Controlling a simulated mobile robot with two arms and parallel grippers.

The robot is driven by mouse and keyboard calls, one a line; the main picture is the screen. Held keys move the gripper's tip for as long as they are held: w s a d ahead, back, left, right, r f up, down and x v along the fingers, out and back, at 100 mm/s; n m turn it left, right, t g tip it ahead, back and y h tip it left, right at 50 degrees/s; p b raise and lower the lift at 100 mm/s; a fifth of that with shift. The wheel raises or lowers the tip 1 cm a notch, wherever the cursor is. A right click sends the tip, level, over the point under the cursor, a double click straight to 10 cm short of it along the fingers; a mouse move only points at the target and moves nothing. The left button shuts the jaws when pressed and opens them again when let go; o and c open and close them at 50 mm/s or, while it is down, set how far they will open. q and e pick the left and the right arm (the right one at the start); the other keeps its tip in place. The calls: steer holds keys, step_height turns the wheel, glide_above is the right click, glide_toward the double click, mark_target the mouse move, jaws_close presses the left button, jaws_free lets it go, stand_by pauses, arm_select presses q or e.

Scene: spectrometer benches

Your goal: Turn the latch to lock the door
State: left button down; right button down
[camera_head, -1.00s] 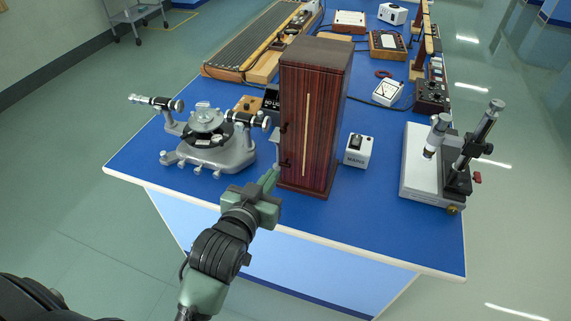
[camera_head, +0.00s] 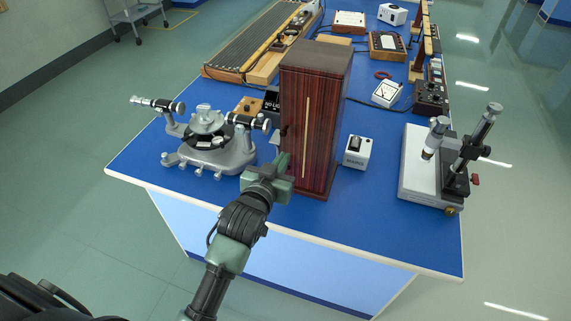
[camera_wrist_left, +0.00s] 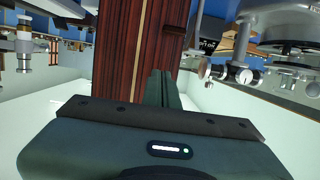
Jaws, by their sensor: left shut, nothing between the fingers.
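The tall, dark red-brown wooden cabinet (camera_head: 325,110) stands upright on the blue bench, with a pale vertical strip on its front. A small dark fitting (camera_head: 284,130) shows on its left front edge; I cannot tell whether it is the latch. My left gripper (camera_head: 281,161) is at the lower left front edge of the cabinet, fingers together and empty, and it hides that part of the edge. In the left wrist view the shut fingers (camera_wrist_left: 163,88) point at the cabinet front (camera_wrist_left: 150,45), where a dark projection (camera_wrist_left: 173,28) shows. Contact cannot be told. My right gripper is out of view.
A grey spectrometer (camera_head: 210,150) stands just left of my gripper. A white box (camera_head: 357,152) is right of the cabinet, and a microscope stand (camera_head: 418,175) is further right. Meters and a long ribbed apparatus (camera_head: 265,38) fill the back.

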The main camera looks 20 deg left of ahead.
arm_select(q)
steer(key=shift+x, duration=1.05)
steer(key=shift+f+p, duration=0.35)
steer(key=shift+f, duration=1.7)
steer(key=shift+w, duration=0.1)
